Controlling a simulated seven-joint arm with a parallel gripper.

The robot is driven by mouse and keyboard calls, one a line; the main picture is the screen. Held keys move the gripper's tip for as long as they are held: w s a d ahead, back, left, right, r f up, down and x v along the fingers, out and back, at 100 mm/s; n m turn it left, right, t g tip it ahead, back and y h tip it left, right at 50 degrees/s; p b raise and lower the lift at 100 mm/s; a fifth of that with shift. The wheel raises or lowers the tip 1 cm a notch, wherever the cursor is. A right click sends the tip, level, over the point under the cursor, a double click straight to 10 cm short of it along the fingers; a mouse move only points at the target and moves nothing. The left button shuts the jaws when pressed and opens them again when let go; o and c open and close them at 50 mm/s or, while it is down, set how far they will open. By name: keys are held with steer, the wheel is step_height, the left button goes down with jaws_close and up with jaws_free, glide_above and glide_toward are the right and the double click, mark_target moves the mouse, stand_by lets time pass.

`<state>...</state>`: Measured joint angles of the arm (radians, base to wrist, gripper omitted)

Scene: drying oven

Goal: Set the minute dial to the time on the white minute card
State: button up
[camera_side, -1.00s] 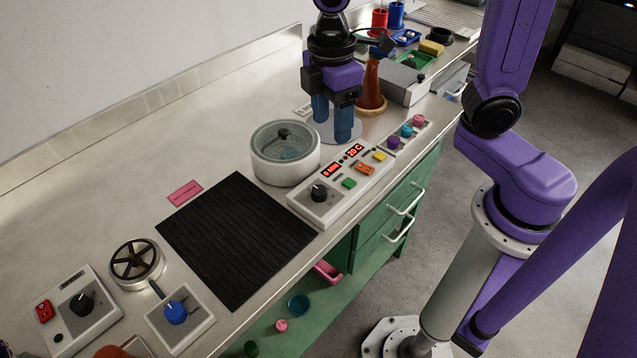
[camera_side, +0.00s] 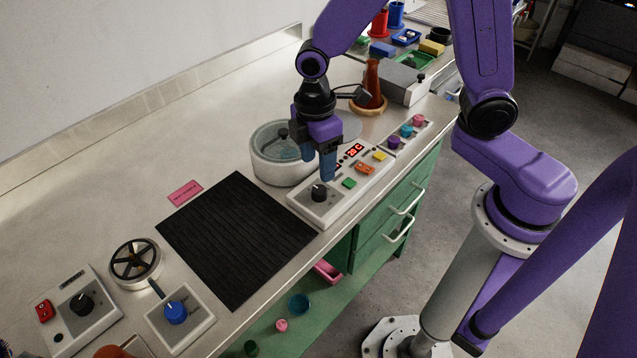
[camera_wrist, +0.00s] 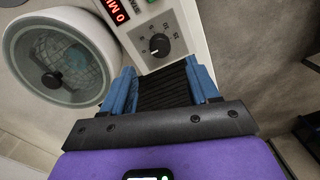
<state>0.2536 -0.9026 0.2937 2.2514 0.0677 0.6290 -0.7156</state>
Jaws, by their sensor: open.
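The minute dial is a black knob (camera_side: 319,191) on the near left end of a light control panel (camera_side: 330,205); it also shows in the wrist view (camera_wrist: 159,45), with numbers around it. The panel's red display reads 0 MIN in the wrist view (camera_wrist: 121,10), partly cut off. My gripper (camera_side: 318,170) is open and empty, just above and behind the dial in the side view. In the wrist view its blue fingers (camera_wrist: 160,85) are apart, with the dial beyond the gap between them. I cannot make out a white minute card.
A round lidded bath (camera_side: 283,155) stands close left of my gripper. Green, orange and yellow buttons (camera_side: 365,168) sit on the same panel. A black mat (camera_side: 237,240) and a pink card (camera_side: 185,193) lie to the left. The counter's front edge is near the panel.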

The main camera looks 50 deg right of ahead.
mark_target(319, 190)
steer(key=shift+s+f, duration=0.2)
steer(key=shift+f, duration=3.35)
steer(key=c, duration=1)
